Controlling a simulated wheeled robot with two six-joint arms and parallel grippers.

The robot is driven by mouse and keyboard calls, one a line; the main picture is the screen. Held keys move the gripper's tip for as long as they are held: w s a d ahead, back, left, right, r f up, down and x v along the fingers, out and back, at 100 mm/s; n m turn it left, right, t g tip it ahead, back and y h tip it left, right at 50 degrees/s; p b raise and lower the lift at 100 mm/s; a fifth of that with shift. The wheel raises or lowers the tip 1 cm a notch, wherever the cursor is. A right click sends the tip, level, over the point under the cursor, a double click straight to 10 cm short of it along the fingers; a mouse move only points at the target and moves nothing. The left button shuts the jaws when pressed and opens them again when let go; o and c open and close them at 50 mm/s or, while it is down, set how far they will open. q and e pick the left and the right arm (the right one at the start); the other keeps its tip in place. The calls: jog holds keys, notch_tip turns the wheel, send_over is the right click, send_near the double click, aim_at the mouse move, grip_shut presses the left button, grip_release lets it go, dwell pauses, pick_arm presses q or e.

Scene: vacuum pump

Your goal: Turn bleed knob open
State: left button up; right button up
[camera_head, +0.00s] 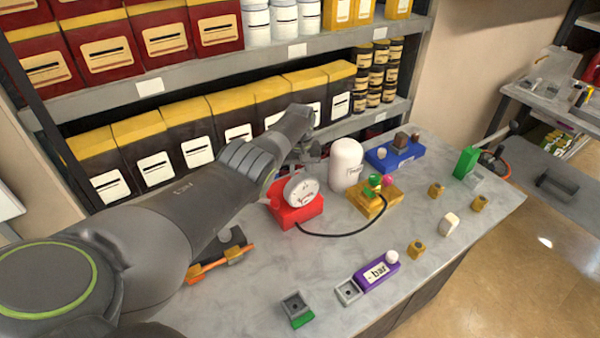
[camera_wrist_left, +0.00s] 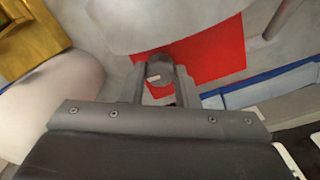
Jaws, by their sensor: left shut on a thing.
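The red block (camera_head: 296,212) with a round, white-faced gauge (camera_head: 300,191) stands at the back middle of the table. In the left wrist view, the red block (camera_wrist_left: 215,52) lies below my gripper. The bleed knob appears to be the small grey knob with a white mark (camera_wrist_left: 158,88) over the red surface. My left gripper (camera_wrist_left: 162,75) has a finger on each side of this knob and is shut on it. In the head view, my left gripper (camera_head: 308,157) is behind the gauge, partly hidden, so the knob does not show there. My right gripper is not in view.
A white cylinder (camera_head: 346,166) stands close right of the gauge. A yellow block (camera_head: 370,201) with small coloured parts is joined by a black hose (camera_head: 345,235) to the red block. A blue block (camera_head: 396,155) is behind, a purple "bar" block (camera_head: 375,277) in front. Shelves rise behind.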

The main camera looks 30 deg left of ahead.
aim_at(300, 176)
pick_arm(q)
jog(key=shift+w+r+n, duration=0.1)
jog(key=shift+n, duration=0.3)
jog(key=o, duration=1)
jog(key=shift+c, duration=0.2)
notch_tip(300, 176, up, 5)
jog(key=shift+r+p, duration=0.15)
jog(key=shift+p, duration=0.95)
notch_tip(300, 176, up, 12)
jog(key=b, duration=0.2)
